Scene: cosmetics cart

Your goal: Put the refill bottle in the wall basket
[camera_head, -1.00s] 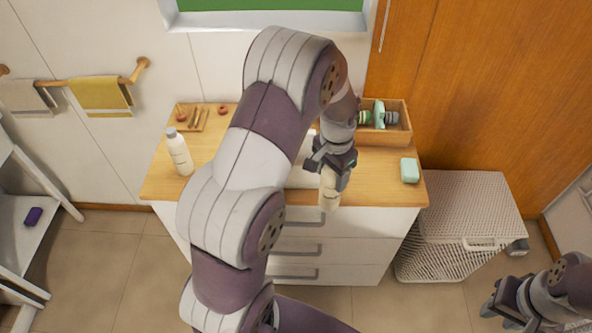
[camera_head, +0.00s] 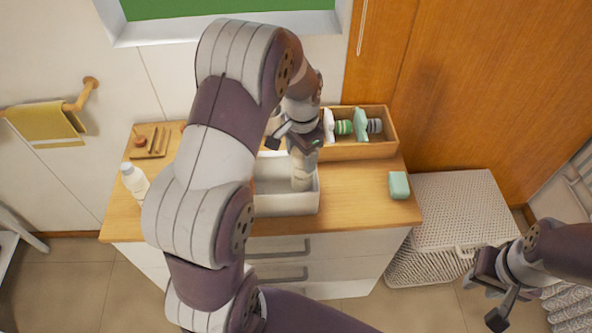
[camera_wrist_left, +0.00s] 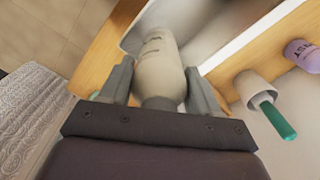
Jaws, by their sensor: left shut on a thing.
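My left gripper (camera_head: 297,148) is shut on a cream bottle (camera_head: 301,174), which hangs below the fingers. In the head view the bottle overlaps the inside of a white open box (camera_head: 286,206) on the wooden counter; I cannot tell how deep it is. In the left wrist view the bottle (camera_wrist_left: 160,62) sits between both fingers. Another white bottle (camera_head: 135,182) stands at the counter's left. My arm hides the box's left part. I cannot tell which container is the wall basket. My right gripper (camera_head: 484,299) is open and empty at lower right.
A wooden box (camera_head: 378,148) with several items stands at the back right of the counter. A mint-green block (camera_head: 399,186) lies at the right edge. A small wooden tray (camera_head: 150,142) is at back left. A white hamper (camera_head: 456,207) stands right of the drawers.

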